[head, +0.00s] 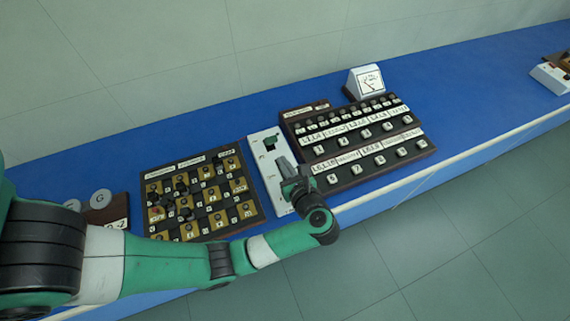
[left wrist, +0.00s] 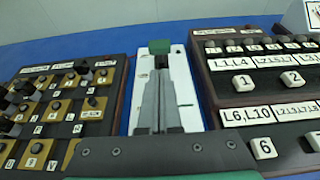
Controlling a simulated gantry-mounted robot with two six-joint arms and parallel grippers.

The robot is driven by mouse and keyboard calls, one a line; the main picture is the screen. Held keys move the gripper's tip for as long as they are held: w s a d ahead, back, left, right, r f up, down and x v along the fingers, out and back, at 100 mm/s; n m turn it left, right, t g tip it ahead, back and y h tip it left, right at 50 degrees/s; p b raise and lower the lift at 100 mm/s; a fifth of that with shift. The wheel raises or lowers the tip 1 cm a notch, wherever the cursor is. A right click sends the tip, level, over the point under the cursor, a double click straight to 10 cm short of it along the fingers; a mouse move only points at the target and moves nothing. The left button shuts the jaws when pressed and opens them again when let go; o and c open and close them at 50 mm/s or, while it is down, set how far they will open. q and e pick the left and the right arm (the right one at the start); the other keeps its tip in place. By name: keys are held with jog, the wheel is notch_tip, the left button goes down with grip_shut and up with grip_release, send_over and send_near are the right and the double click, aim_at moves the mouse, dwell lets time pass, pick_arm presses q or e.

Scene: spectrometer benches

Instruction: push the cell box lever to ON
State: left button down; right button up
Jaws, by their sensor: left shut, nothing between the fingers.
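The cell box (head: 262,172) is a narrow white panel on the blue bench, between two dark panels. In the left wrist view the white panel (left wrist: 183,85) runs away from me. A small green lever block (left wrist: 159,46) stands at its far end; in the head view the lever (head: 270,144) looks dark green. My left gripper (head: 284,164) is over the near part of the box, and its fingers also show in the left wrist view (left wrist: 161,80). They are shut and empty, pointing at the lever from the near side. Whether they touch it I cannot tell. My right gripper is not in view.
A dark panel with gold squares and black knobs (head: 200,190) lies close on the left. A stepped panel with labels and numbered buttons (head: 355,140) lies close on the right, with a white meter (head: 368,82) behind it. The blue bench (head: 190,125) behind the box is clear.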

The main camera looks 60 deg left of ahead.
aim_at(270, 142)
pick_arm(q)
jog(key=x, duration=0.6)
jog(key=shift+a+f+b, duration=0.15)
jog(key=shift+a+b, duration=0.15)
